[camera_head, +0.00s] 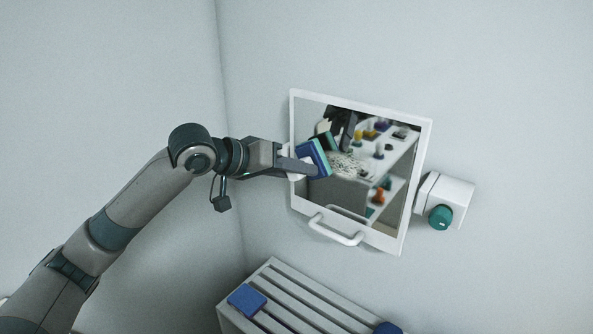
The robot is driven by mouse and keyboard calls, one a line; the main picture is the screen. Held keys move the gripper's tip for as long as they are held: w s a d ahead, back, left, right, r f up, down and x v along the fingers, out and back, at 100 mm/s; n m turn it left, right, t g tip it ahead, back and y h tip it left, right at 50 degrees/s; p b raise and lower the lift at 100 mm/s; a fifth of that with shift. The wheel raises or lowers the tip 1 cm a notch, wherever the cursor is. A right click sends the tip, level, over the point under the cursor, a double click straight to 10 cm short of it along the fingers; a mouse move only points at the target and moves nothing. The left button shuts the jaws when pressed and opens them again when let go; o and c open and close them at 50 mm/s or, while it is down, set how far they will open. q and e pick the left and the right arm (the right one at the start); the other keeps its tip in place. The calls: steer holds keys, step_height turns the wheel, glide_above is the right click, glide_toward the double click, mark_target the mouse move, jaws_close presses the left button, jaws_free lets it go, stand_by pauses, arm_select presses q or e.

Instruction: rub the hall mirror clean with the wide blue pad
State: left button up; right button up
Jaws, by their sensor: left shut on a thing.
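The hall mirror (385,205) has a white frame and hangs on the wall, right of the room corner. A patch of dark speckles (350,166) shows on its glass, near the middle. My left gripper (303,166) is shut on a blue pad (312,156) with a teal layer, at the left part of the mirror. The pad is just left of the speckled patch. A dark reflection shows beside the pad; I cannot tell whether the pad touches the glass. The gripper hides part of the pad and of the mirror's left frame. My right gripper is not in view.
A white handle (336,234) sticks out at the mirror's lower edge. A white wall box (451,197) with a teal knob (440,217) sits close to its right. Below is a slatted grey bench (305,299) with a blue block (247,299) and another blue thing (388,328).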

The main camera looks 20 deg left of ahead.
mark_target(321, 174)
arm_select(q)
steer(key=shift+w+d+p, duration=0.2)
steer(key=shift+w+p, duration=0.15)
steer(key=shift+w, duration=0.25)
stand_by(0.3)
steer(key=shift+s+d+r+p, duration=0.1)
steer(key=shift+s+d+p, duration=0.1)
steer(key=shift+d+p, duration=0.3)
steer(key=shift+s+d+r+p, duration=0.1)
steer(key=shift+s+d+p, duration=0.1)
steer(key=shift+d+p, duration=0.3)
steer(key=shift+s+d+f+p, duration=0.2)
steer(key=shift+s+d+p, duration=0.1)
steer(key=shift+d, duration=0.3)
steer(key=shift+s+d+r+p, duration=0.15)
steer(key=shift+d+r+p, duration=0.05)
steer(key=shift+d+p, duration=0.55)
steer(key=shift+s+d+f+p, duration=0.1)
steer(key=shift+s+d+p, duration=0.05)
steer(key=shift+d+p, duration=0.25)
steer(key=shift+s+d+f+p, duration=0.15)
steer(key=shift+d+p, duration=0.1)
steer(key=shift+d, duration=0.25)
steer(key=shift+r, duration=0.1)
